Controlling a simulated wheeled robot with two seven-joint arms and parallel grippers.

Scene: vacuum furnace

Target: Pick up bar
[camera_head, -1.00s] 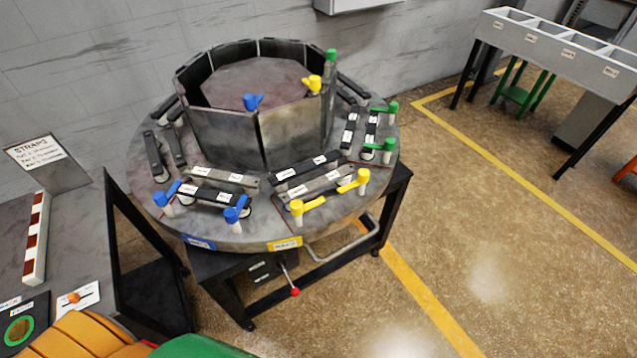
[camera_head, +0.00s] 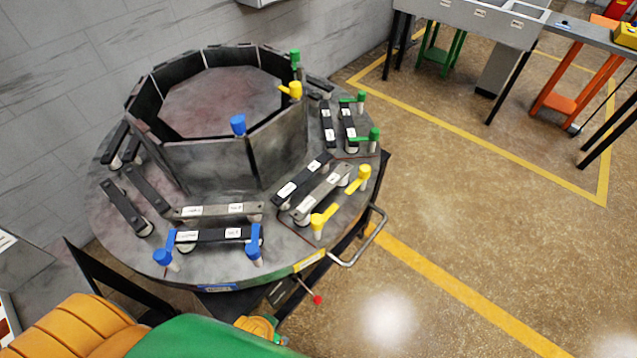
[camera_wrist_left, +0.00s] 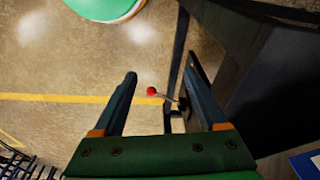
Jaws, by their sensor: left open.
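Several bars lie on the round grey turntable (camera_head: 110,215). A grey bar (camera_head: 238,209) and a black bar (camera_head: 213,235) with white labels lie at its front, the black one between two blue clamps. Another black bar (camera_head: 302,178) and a grey bar (camera_head: 325,187) lie beside yellow clamps (camera_head: 322,220). Which bar the task means cannot be told. My left gripper (camera_wrist_left: 160,71) is open and empty in the left wrist view, above the floor beside the dark stand. In the head view my left arm comes in at the bottom left; its fingers are hidden. My right gripper is out of view.
An octagonal panel ring (camera_head: 215,165) stands on the turntable. A red-knobbed lever (camera_head: 317,299) and a metal handle (camera_head: 365,240) stick out at the front. Open floor (camera_head: 470,240) lies to the right. A grey bin rack (camera_head: 470,18) stands at the back.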

